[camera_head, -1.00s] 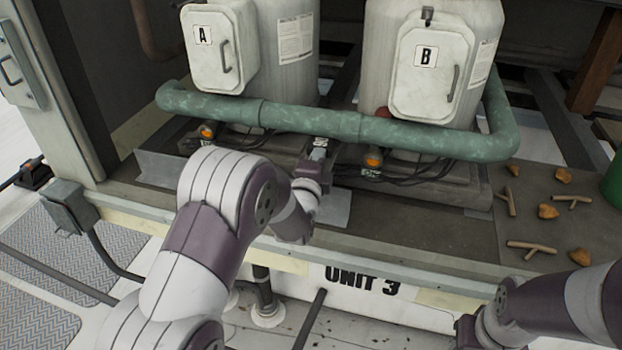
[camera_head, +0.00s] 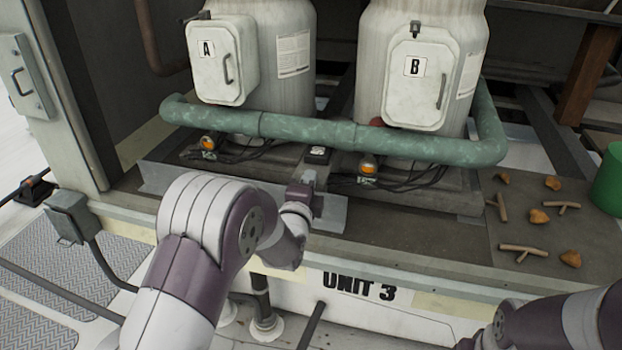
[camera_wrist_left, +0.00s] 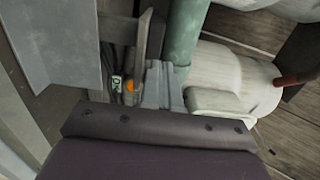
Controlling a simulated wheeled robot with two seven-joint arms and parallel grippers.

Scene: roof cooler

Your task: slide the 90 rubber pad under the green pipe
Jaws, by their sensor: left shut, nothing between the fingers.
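The green pipe (camera_head: 290,127) runs across the front of the two tanks. A small dark pad with a white label (camera_head: 317,155) sits directly below the pipe in the head view. Its label is too small to read, and I cannot tell how much of it is under the pipe. My left gripper (camera_head: 308,178) is shut and empty, just in front of the pad, over the grey plate. In the left wrist view my purple gripper body fills the bottom, and the green pipe (camera_wrist_left: 184,38) stands beyond it. My right arm shows at lower right, its gripper out of view.
Orange lamps (camera_head: 368,165) and black cables lie on either side of the pad. Tanks A (camera_head: 222,62) and B (camera_head: 415,80) stand behind the pipe. Twigs and orange lumps (camera_head: 540,215) lie on the right deck, beside a green container (camera_head: 608,180).

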